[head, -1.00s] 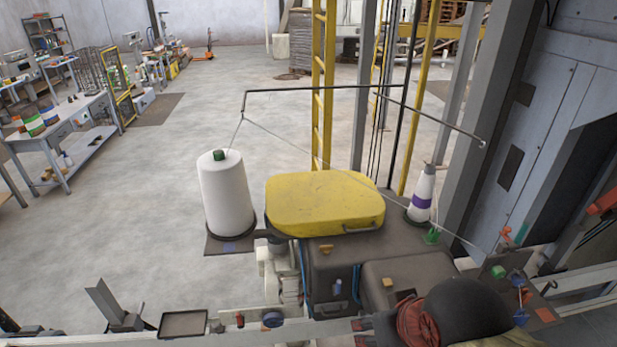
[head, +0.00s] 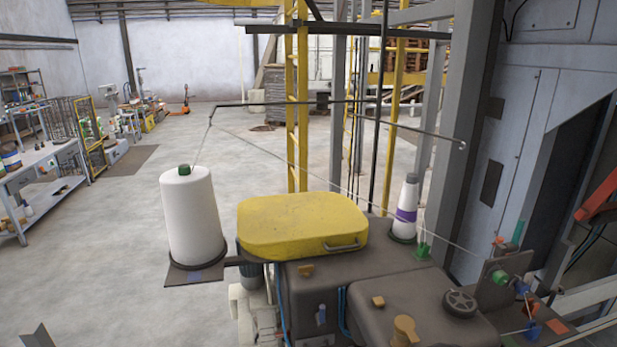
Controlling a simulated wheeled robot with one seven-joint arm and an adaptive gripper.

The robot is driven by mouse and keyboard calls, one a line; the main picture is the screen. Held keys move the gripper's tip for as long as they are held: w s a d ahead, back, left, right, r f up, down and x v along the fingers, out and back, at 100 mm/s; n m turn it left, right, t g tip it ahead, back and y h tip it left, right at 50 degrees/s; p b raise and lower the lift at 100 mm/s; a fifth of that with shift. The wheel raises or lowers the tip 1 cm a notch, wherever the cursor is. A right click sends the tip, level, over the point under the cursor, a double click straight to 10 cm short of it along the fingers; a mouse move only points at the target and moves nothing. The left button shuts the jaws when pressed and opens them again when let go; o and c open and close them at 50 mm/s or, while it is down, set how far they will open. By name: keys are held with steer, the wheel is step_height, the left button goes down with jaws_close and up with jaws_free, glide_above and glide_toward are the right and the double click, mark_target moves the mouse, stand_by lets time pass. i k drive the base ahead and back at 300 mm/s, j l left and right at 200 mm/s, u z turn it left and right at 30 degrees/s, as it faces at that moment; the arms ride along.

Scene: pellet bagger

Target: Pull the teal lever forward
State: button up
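A small upright teal piece (head: 519,233) stands at the right, behind the thread guide parts on the machine; it may be the teal lever, but it is too small to be sure. A green piece (head: 424,251) sits at the foot of the purple-banded cone. My gripper is not in view, so its state does not show.
A yellow cover (head: 303,226) lies on the brown machine housing (head: 400,297). A large white thread spool (head: 191,220) stands left of it and a purple-banded cone (head: 407,208) right. A thin thread runs to the green knob (head: 500,278). A red-orange arm (head: 600,195) juts in at right.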

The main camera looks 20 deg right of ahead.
mark_target(513, 246)
steer(key=k+l, duration=0.1)
steer(key=l, duration=0.5)
steer(key=k+l, duration=0.15)
steer(key=l, duration=0.4)
steer(key=k+l+z, duration=0.1)
steer(key=l, duration=0.5)
steer(key=k+l, duration=0.1)
steer(key=l, duration=0.45)
